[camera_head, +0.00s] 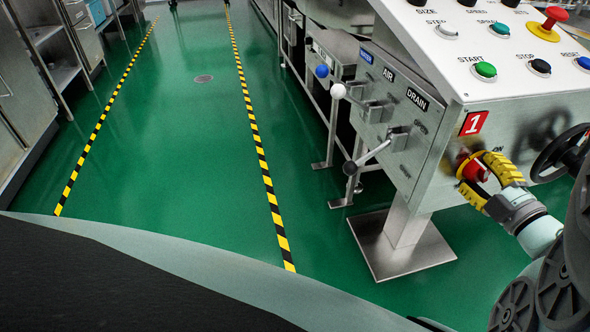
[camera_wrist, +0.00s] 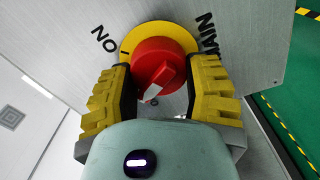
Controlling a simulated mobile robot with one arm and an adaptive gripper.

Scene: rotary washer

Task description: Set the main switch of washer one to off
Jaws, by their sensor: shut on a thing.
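The main switch is a red rotary knob on a yellow ring, on the side panel of washer one, below the red "1" label (camera_head: 473,123). In the wrist view the red knob (camera_wrist: 158,62) sits between the two yellow-padded fingers of my gripper (camera_wrist: 160,85), which is shut on it. The knob's white pointer mark (camera_wrist: 152,92) faces down, away from the "ON" lettering (camera_wrist: 104,40) at the upper left. Lettering below the knob is mostly hidden by my gripper. In the head view the knob (camera_head: 474,170) also shows between the fingers of my gripper (camera_head: 478,170).
Above is the control panel with START (camera_head: 485,70), STOP (camera_head: 540,67) and a red emergency button (camera_head: 552,17). A black handwheel (camera_head: 560,152) stands close right of my gripper. AIR and DRAIN levers (camera_head: 350,168) are at the left. The green floor is clear.

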